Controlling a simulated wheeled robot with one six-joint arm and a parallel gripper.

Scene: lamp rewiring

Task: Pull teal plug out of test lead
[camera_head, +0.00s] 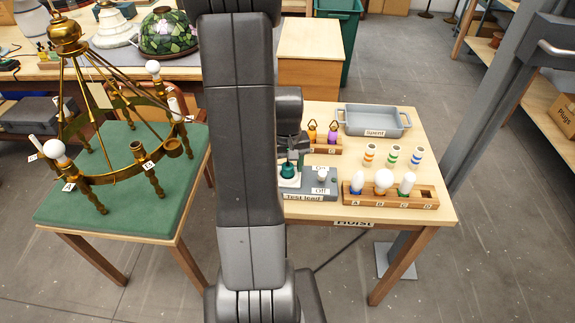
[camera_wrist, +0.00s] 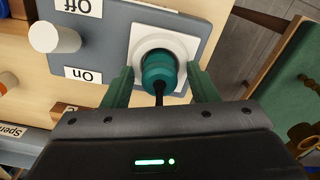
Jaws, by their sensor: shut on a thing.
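The teal plug (camera_wrist: 158,72) sits in the round socket of the white plate (camera_wrist: 181,42) on the grey test lead box (camera_wrist: 104,22). In the head view the teal plug (camera_head: 288,171) shows at the left end of the test lead box (camera_head: 322,186), just below my gripper (camera_head: 292,158). In the wrist view my gripper (camera_wrist: 160,86) has its green fingers on both sides of the plug, shut on it. A dark cord runs from the plug toward the gripper body. The inner finger contact is partly hidden.
The box has a white knob (camera_wrist: 54,38) between labels Off and On. A wooden rack (camera_head: 391,198) with several bulbs stands to the right. Coloured ringed sockets (camera_head: 393,155), a rack with orange and purple plugs (camera_head: 322,138) and a grey tray (camera_head: 374,120) are behind. A brass chandelier (camera_head: 115,175) stands left.

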